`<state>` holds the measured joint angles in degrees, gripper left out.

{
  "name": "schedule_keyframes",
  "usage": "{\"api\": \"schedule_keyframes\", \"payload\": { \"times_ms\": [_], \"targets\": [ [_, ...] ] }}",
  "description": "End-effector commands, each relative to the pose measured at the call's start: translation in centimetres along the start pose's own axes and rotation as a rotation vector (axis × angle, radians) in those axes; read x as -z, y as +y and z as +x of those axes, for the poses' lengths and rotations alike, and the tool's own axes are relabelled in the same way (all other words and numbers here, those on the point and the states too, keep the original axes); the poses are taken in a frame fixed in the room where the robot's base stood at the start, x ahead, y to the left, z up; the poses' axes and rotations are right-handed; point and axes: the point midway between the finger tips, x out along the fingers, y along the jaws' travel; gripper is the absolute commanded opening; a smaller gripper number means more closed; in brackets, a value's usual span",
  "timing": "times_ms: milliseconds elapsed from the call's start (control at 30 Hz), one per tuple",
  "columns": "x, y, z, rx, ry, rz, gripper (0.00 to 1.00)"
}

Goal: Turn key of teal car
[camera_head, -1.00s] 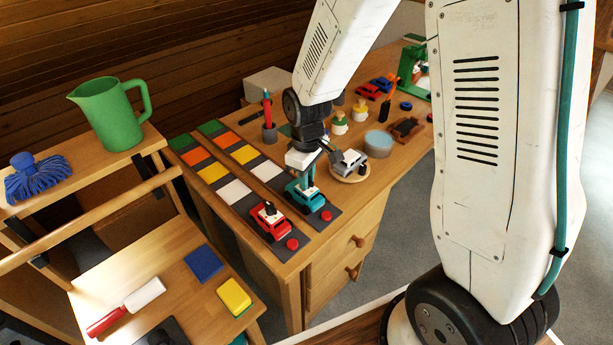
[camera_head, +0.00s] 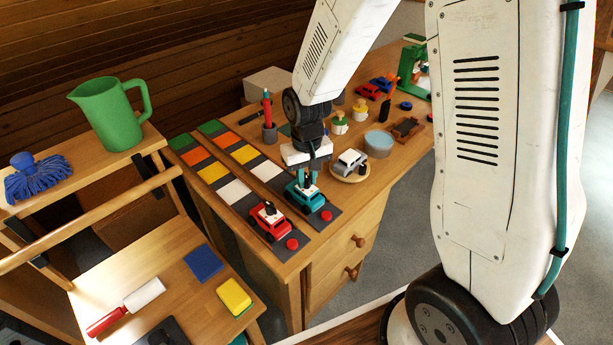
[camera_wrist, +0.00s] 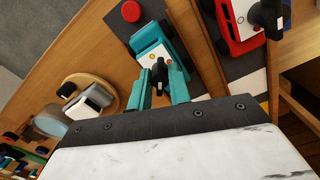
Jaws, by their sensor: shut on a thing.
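The teal car (camera_head: 304,197) stands at the near end of the right-hand coloured lane, and it also shows in the wrist view (camera_wrist: 150,38). Its black key (camera_wrist: 160,70) stands up from the white roof. My gripper (camera_head: 307,180) points down over the car. In the wrist view its two teal fingers (camera_wrist: 160,88) are on either side of the key and shut on it. The gripper body hides part of the car's rear in the wrist view.
A red car (camera_head: 269,220) with its own key stands close by on the left lane. Red buttons (camera_head: 326,215) sit at the lane ends. A silver car (camera_head: 350,161) on a round wooden plate and a blue-grey tub (camera_head: 378,144) are to the right. The table's front edge is near.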

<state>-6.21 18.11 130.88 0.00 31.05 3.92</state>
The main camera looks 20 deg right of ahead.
Motion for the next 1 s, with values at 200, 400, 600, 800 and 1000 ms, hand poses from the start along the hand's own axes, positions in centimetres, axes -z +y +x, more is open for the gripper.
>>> {"api": "schedule_keyframes", "payload": {
  "times_ms": [200,400,600,800,1000],
  "targets": [
    [0.06,0.0,-0.06,0.0,0.002,0.206,0.0],
    [0.07,0.0,-0.07,0.001,0.002,0.396,0.0],
    [0.08,0.0,-0.07,0.001,0.002,0.586,0.0],
    [0.09,0.0,-0.08,0.001,0.002,0.77,0.0],
    [0.11,0.0,-0.08,0.001,0.003,0.926,0.0]
  ]
}}
